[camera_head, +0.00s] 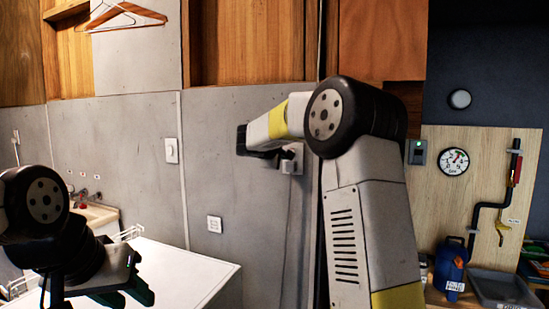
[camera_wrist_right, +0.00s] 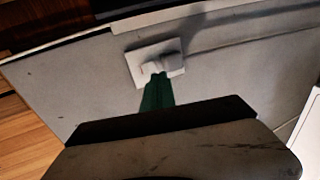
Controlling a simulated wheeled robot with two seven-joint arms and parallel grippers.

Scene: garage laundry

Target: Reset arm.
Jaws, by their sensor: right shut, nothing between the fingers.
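My right arm rises across the middle of the head view, and its gripper (camera_wrist_right: 160,78) is before the grey wall. In the right wrist view its green fingers are together, with nothing between them. Their tips overlap a pale wall fitting with a square plate (camera_wrist_right: 140,66); I cannot tell whether they touch it. A small pale fitting (camera_head: 291,160) also shows beside the right wrist in the head view. My left gripper (camera_head: 125,294) is low at the left, green fingers pointing down beside the white top. Its fingertips are partly cut off, and its opening is unclear.
A white appliance top (camera_head: 185,270) lies at lower left, with a sink (camera_head: 98,214) behind it. A wall switch (camera_head: 171,150) and an outlet (camera_head: 214,223) are on the grey wall. A blue jug (camera_head: 450,262) and a grey tray (camera_head: 500,287) stand at right.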

